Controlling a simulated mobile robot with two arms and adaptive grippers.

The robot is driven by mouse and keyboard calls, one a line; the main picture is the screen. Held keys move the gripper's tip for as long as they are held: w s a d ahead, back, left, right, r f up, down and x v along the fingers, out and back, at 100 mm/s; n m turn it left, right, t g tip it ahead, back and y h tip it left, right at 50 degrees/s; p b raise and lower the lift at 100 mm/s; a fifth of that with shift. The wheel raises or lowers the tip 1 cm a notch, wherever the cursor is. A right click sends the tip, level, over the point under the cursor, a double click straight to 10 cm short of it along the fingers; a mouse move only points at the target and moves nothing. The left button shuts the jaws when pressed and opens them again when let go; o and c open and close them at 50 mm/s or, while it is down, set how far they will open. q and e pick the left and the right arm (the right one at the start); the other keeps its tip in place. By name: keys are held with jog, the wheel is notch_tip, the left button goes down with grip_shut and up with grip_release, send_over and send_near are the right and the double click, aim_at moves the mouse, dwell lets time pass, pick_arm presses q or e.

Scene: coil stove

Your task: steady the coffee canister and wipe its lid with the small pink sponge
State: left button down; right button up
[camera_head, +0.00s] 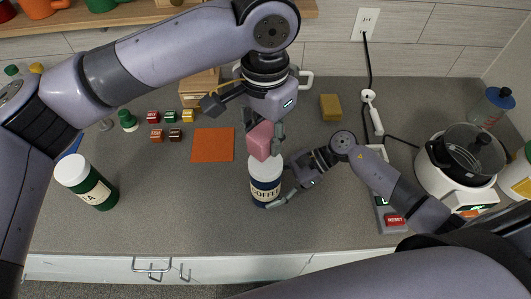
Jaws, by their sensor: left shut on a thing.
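The coffee canister (265,186) stands upright on the counter, with a dark blue body, a "COFFEE" label and a pale lid (254,166). My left gripper (263,138) is shut on the small pink sponge (261,142), directly above the canister. The sponge's lower end overlaps the lid in the picture; I cannot tell whether they touch. My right gripper (281,183) is at the canister's right side, with one finger along its lower front. Its other finger is mostly hidden, so its grip is unclear.
A green tea canister (93,187) stands at the left. An orange mat (213,145), small coloured boxes (155,135) and a yellow sponge (330,107) lie behind. A stove with a dark pot (467,150) is at the right. The counter in front of the coffee canister is clear.

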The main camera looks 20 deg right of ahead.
jog(key=o, duration=1.3)
jog(key=shift+c, duration=0.2)
jog(key=shift+d, duration=0.1)
jog(key=v, duration=1.2)
jog(key=shift+s+f, duration=0.1)
